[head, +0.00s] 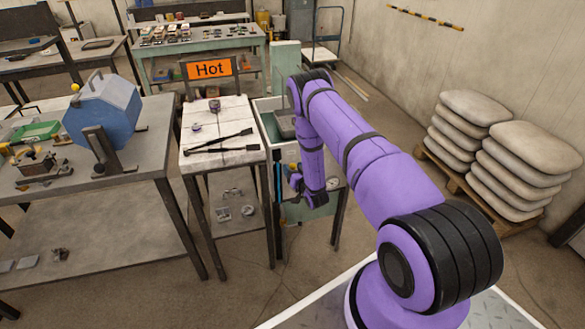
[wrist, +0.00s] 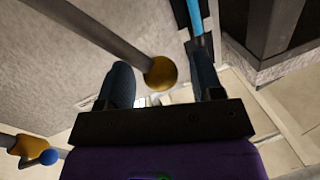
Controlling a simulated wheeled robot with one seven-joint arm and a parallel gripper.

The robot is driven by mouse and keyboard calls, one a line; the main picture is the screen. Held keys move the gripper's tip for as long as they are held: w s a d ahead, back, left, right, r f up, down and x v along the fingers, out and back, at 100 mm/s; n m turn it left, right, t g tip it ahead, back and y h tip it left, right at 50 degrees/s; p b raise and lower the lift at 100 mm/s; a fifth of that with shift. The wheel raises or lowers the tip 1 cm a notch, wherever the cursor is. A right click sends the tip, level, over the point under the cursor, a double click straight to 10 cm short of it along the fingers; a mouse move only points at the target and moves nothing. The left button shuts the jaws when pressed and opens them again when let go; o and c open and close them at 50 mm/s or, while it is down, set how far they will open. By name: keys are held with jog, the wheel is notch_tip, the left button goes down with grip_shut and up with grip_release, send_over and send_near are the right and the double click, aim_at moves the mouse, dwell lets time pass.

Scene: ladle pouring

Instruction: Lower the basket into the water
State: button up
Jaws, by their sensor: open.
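A pale tank (head: 262,106) with dark green water stands right of the hot table in the head view. A grey basket-like thing (head: 286,124) shows at its far right side, partly hidden by my arm; I cannot tell its exact height over the water. My gripper (wrist: 162,85) is open at the tank's front; in the head view it is mostly hidden by my arm. In the wrist view a grey rod with a brass knob (wrist: 160,73) reaches between the two fingers, nearer the left finger. No clear contact shows. A blue bar (wrist: 195,16) runs beside the right finger.
A table with a "Hot" sign (head: 210,69) and black tongs (head: 220,144) stands left of the tank. A gauge (head: 333,183) is on the tank's front. A yellow piece with a blue knob (wrist: 48,156) is at the wrist view's lower left. Stacked sacks (head: 525,165) lie at right.

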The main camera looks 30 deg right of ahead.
jog(key=shift+w, duration=0.55)
